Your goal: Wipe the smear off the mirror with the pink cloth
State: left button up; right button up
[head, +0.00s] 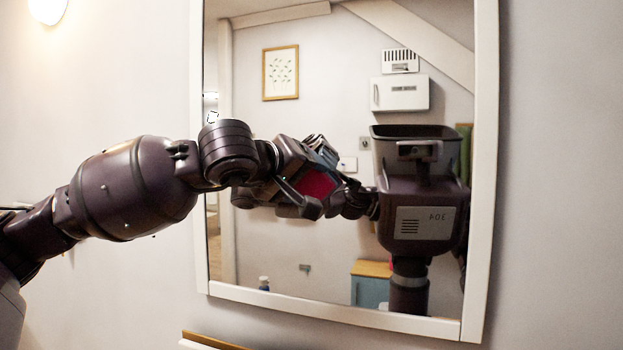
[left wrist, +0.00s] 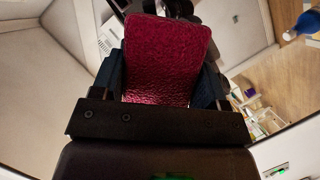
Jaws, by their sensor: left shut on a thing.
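The mirror (head: 335,248) hangs on the wall in a white frame and fills the middle of the head view. My left gripper (head: 308,178) is in front of the glass, shut on the pink cloth (head: 318,185). The cloth shows as a dark pink patch there. In the left wrist view the cloth (left wrist: 165,62) is a broad crinkled sheet between the two fingers. I cannot tell whether the cloth touches the glass. I cannot make out the smear; my left arm and its reflection cover part of the mirror. My right gripper is not in view.
A wall lamp (head: 47,8) is at the upper left. A wooden-edged ledge (head: 212,341) is below the mirror. The mirror reflects my body, a framed picture, a white wall box and a blue cabinet. A blue bottle (left wrist: 306,22) shows in the left wrist view.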

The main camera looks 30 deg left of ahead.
pick_arm(q)
jog(key=shift+a+f, duration=0.1)
jog(key=shift+a, duration=0.7)
jog(key=shift+s+a+p, duration=0.3)
jog(key=shift+a, duration=0.4)
jog(key=shift+s+a+r+p, duration=0.15)
jog(key=shift+a+p, duration=0.1)
jog(key=shift+a, duration=0.2)
jog(key=shift+s+a+r+p, duration=0.1)
jog(key=shift+a+p, duration=0.15)
jog(key=shift+a, duration=0.15)
jog(key=shift+a+f, duration=0.25)
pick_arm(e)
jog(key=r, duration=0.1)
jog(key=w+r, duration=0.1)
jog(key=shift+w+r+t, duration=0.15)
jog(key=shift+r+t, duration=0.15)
pick_arm(q)
jog(key=s+d+p, duration=0.1)
jog(key=s+p, duration=0.3)
jog(key=s, duration=0.1)
jog(key=shift+s+d, duration=0.3)
jog(key=shift+s, duration=0.1)
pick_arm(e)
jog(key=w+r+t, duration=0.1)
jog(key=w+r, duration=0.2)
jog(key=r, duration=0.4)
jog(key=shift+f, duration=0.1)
